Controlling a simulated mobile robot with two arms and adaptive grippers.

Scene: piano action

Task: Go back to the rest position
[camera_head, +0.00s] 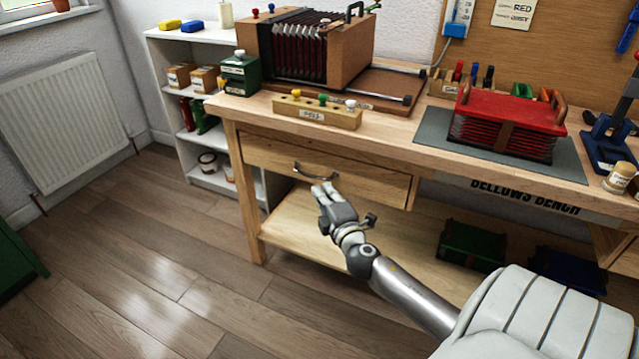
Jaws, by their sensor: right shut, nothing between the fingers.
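My right gripper (326,191) is in front of the wooden bench's drawer (350,172), just below the drawer's curved metal handle (316,172). Its fingers are shut with nothing between them. I cannot tell whether the fingertips touch the drawer or are a little apart from it. The drawer looks shut. My right arm reaches in from the lower right. My left gripper is not in view.
The workbench (425,137) holds a wooden bellows box (345,55), a peg block (317,112) and red bellows (508,118) on a grey mat (433,124). A white shelf (205,36) and radiator (65,121) stand left.

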